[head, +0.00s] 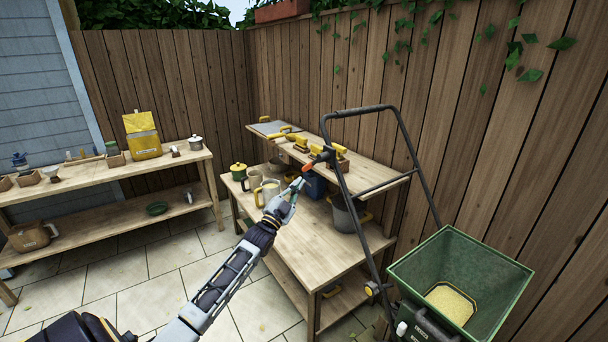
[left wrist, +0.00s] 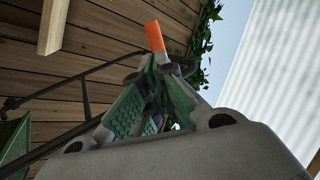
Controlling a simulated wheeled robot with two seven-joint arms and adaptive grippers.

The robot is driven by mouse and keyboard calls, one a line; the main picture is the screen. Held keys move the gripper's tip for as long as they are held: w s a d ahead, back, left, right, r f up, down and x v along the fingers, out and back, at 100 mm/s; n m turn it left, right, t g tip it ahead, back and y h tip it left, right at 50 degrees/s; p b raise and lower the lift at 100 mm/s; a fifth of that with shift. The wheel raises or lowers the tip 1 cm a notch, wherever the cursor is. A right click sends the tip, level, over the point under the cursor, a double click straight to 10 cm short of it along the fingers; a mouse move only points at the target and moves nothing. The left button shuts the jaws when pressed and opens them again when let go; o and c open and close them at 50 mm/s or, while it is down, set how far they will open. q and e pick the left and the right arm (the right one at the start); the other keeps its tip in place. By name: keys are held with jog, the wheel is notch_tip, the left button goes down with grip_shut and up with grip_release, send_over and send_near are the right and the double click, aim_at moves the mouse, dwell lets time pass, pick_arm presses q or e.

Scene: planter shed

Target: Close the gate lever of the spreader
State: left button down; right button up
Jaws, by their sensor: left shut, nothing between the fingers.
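The spreader stands at the right, with a green hopper (head: 462,275) holding yellow grain and a dark tubular handle (head: 402,135). Its gate lever has an orange-red grip (head: 309,167) and sits on the handle's left upright. The orange grip also shows in the left wrist view (left wrist: 154,36), just beyond my fingertips. My left gripper (head: 297,185) is shut and empty, close below the orange grip. Its green-padded fingers (left wrist: 150,105) also show in the left wrist view. Whether they touch the lever I cannot tell. My right gripper is out of view.
A two-level wooden bench (head: 300,232) with mugs, a grey bucket (head: 345,217) and yellow-handled tools stands behind my left gripper. Another bench (head: 108,172) at the left bears a yellow bag (head: 142,136). A wooden fence closes off the back. Paved floor is clear between the benches.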

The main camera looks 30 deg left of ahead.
aim_at(307, 168)
pick_arm(q)
jog(key=shift+p+x, duration=0.5)
jog(key=shift+x, duration=1.8)
jog(key=shift+w+r, duration=0.15)
jog(key=shift+w, duration=0.2)
jog(key=shift+w+a+r+m+b, duration=0.1)
jog(key=shift+r+m+b, duration=0.05)
jog(key=shift+m+b, duration=0.25)
jog(key=shift+h, duration=0.4)
